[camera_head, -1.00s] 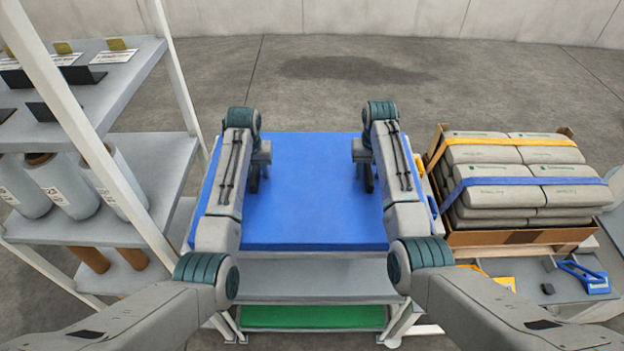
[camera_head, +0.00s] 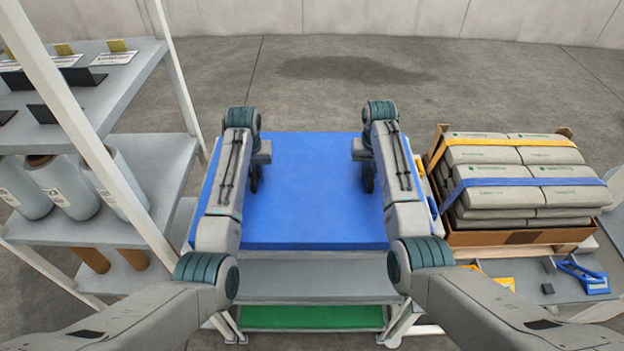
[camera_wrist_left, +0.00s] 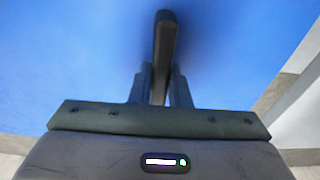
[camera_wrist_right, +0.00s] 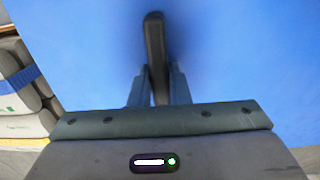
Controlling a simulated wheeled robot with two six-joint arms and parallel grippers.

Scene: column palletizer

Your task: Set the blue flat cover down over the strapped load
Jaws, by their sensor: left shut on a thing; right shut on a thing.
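The blue flat cover (camera_head: 312,190) lies flat on a grey stand in the middle of the head view, between my two arms. My left gripper (camera_head: 255,180) is over its left part, shut on a dark upright handle (camera_wrist_left: 165,50) of the cover. My right gripper (camera_head: 367,180) is over its right part, shut on a matching dark handle (camera_wrist_right: 154,45). The strapped load (camera_head: 490,195) stands to the right, several stacked grey bags with a yellow and a blue strap across them. Its bags also show at the left edge of the right wrist view (camera_wrist_right: 15,75).
The load sits in a low brown carton (camera_head: 520,238) on a pallet. A blue tool (camera_head: 583,277) and a small dark block lie in front of it. A shelf rack (camera_head: 150,180) with grey rolls stands close on the left. The floor behind is clear.

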